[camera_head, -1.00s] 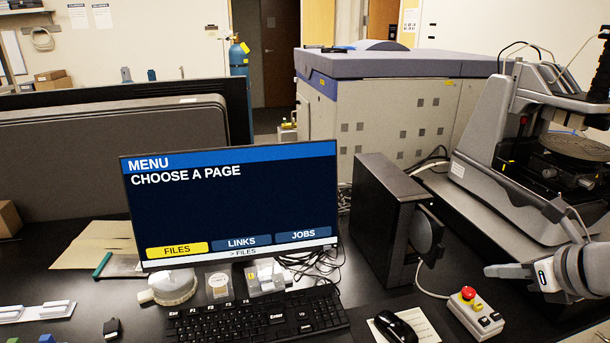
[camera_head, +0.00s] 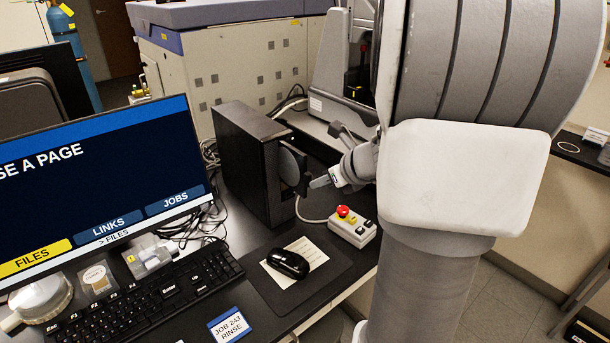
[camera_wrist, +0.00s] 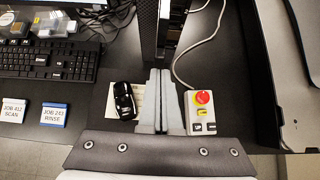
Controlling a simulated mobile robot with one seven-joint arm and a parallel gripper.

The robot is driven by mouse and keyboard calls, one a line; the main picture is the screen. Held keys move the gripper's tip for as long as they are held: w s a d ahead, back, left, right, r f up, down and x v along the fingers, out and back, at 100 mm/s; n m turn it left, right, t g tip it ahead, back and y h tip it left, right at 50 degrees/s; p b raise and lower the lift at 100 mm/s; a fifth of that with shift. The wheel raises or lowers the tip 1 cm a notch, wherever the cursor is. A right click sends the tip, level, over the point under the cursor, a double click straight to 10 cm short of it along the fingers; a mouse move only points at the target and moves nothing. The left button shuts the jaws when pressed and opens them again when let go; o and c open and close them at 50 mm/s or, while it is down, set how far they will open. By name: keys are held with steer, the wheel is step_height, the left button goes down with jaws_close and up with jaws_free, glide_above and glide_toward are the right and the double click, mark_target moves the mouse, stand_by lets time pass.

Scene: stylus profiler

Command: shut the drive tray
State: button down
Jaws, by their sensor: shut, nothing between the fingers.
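The black drive tower (camera_head: 240,160) stands on the desk to the right of the monitor. Its drive tray (camera_head: 301,174) sticks out of the front face, with a dark grey round disc (camera_head: 289,163) on it. My gripper (camera_head: 313,184) is shut and empty, its fingertips close to the tray's outer end; I cannot tell whether they touch. In the wrist view, the closed fingers (camera_wrist: 159,72) point at the lower end of the tower (camera_wrist: 147,28), and the tray is not clearly made out.
A control box (camera_head: 352,226) with a red button sits just right of the fingers, its cable running behind. A mouse (camera_head: 288,263) lies on a dark pad. The keyboard (camera_head: 150,295) and monitor (camera_head: 95,185) are to the left. A large instrument (camera_wrist: 300,60) stands at right.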

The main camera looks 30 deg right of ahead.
steer(key=shift+w, duration=0.1)
steer(key=p, duration=0.2)
glide_toward(281, 167)
steer(key=x, duration=0.5)
steer(key=shift+w+d+f, duration=0.15)
steer(key=shift+w+d, duration=0.05)
steer(key=shift+d, duration=0.1)
steer(key=shift+w, duration=0.15)
